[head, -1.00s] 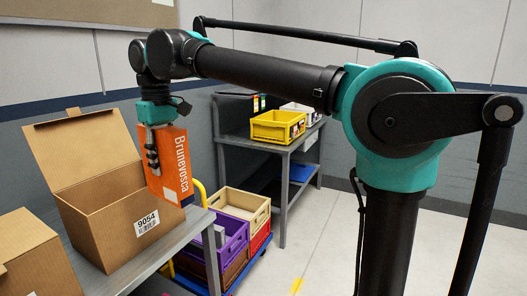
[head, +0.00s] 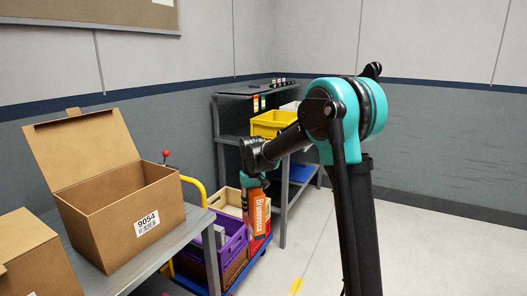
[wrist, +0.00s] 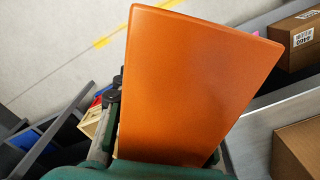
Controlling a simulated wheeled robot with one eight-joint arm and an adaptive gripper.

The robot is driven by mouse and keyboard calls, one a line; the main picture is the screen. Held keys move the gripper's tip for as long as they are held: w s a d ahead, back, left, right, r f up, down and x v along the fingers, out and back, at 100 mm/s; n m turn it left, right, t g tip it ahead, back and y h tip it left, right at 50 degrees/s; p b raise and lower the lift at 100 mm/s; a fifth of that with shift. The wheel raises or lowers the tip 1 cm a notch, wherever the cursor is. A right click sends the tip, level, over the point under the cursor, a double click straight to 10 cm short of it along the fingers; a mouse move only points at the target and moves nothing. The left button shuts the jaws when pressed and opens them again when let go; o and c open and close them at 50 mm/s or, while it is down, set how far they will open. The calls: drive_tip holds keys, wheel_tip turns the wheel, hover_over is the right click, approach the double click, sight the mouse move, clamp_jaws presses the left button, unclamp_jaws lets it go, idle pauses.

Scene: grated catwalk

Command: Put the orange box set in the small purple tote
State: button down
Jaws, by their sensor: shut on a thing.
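The orange box set (head: 259,216) with white lettering hangs upright from my gripper (head: 254,190), which is shut on its upper end. In the head view it overlaps the right side of the tote stack. The wrist view shows its broad orange face (wrist: 190,85) filling the middle, with my gripper (wrist: 112,120) partly hidden beside it. The small purple tote (head: 236,249) sits low on the cart, left of the box in the picture. A pale grey thing shows inside it. The box's exact height above the totes is hard to tell.
A beige crate (head: 227,200) is behind the purple tote, and a red tote (head: 258,247) is to its right. An open cardboard box (head: 115,225) stands on the grey bench at left. A yellow bin (head: 272,123) sits on the back shelf. The floor at right is clear.

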drive_tip(key=s+d+f+m, duration=0.1)
drive_tip(key=d+f+m, duration=0.1)
drive_tip(key=d+f, duration=0.6)
drive_tip(key=d+f+m, duration=0.2)
drive_tip(key=d+f, duration=0.7)
drive_tip(key=d, duration=0.6)
drive_tip(key=shift+s+f+m, duration=0.3)
drive_tip(key=shift+s+m, duration=0.1)
